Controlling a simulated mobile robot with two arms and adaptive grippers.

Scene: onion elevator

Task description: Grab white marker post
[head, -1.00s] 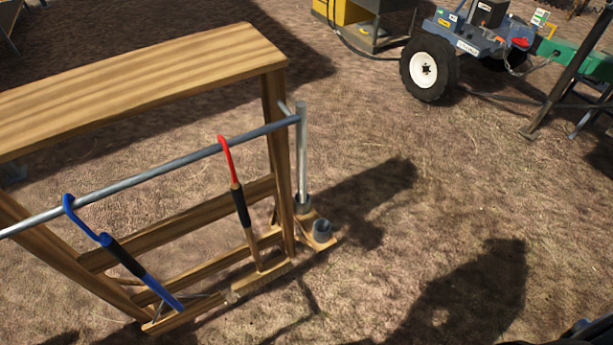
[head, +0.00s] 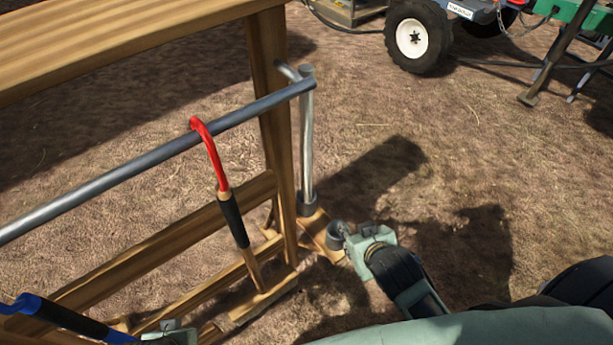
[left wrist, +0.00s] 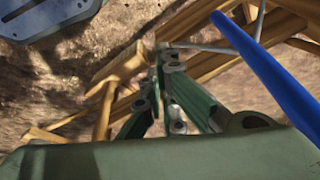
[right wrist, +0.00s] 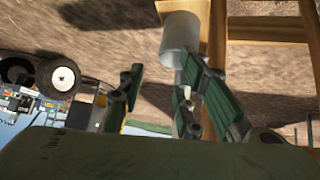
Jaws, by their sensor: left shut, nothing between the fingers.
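The pale grey-white post (head: 307,140) stands upright in a grey socket (head: 307,204) at the right end of the wooden rack in the head view. An empty grey cup (head: 337,232) sits beside it on the same small board. My right gripper is open and empty in the right wrist view (right wrist: 158,82), close to a grey cylinder (right wrist: 180,40) that looks like the cup. In the head view its fingers are mostly hidden by my wrist. My left gripper (left wrist: 165,75) is shut and empty, low near the blue-handled tool (head: 65,318).
A wheeled machine (head: 418,38) stands at the back.

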